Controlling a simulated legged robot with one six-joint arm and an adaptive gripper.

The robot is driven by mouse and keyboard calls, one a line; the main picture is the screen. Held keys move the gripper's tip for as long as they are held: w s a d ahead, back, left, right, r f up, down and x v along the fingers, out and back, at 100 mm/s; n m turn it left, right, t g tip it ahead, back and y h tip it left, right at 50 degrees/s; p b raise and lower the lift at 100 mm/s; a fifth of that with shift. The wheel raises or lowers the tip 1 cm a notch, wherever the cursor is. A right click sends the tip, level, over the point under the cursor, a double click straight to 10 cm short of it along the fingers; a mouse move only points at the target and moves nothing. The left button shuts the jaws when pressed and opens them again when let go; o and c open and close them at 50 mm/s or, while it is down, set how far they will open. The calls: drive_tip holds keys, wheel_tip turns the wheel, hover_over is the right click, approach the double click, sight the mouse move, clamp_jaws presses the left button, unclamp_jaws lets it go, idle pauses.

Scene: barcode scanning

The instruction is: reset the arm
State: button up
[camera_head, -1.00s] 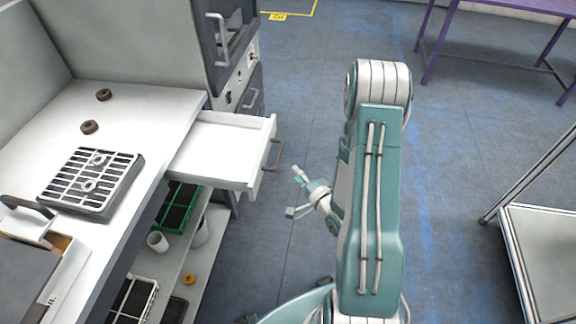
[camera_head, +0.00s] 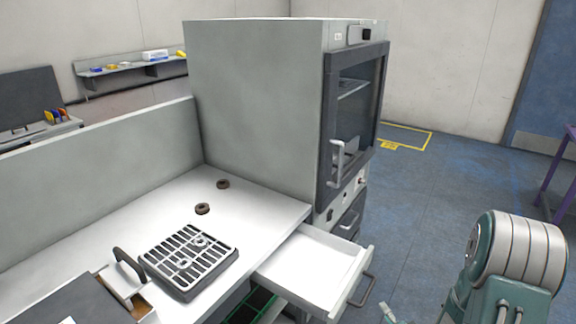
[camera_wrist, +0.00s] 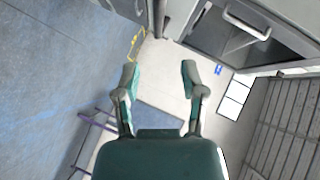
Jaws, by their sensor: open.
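My gripper (camera_wrist: 159,78) shows in the wrist view with its two fingers spread apart and nothing between them. Past the fingers the wrist view shows blue floor, a pale wall and part of a grey cabinet.
An open, empty white drawer (camera_head: 312,268) juts out from the white worktop (camera_head: 95,235). A slatted metal tray (camera_head: 190,258) and two brown rings (camera_head: 203,208) lie on the worktop. A tall grey cabinet (camera_head: 255,105) stands behind. Blue floor (camera_head: 425,215) is free on the right.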

wheel_tip(320, 180, up, 16)
drive_tip(key=s+a+r+n+g+h, duration=0.1)
drive_tip(key=s+a+n+g+h, duration=0.15)
drive_tip(key=n+g+h, duration=0.35)
drive_tip(key=s+a+r+n+g+y, duration=0.1)
drive_tip(key=s+a+r+n+y, duration=0.1)
drive_tip(key=s, duration=0.6)
drive_tip(key=s+a+r+n+g+y, duration=0.2)
drive_tip(key=s+a+r+n, duration=0.2)
drive_tip(key=s+a+r, duration=0.3)
drive_tip(key=shift+s+a, duration=0.35)
drive_tip(key=shift+s, duration=0.75)
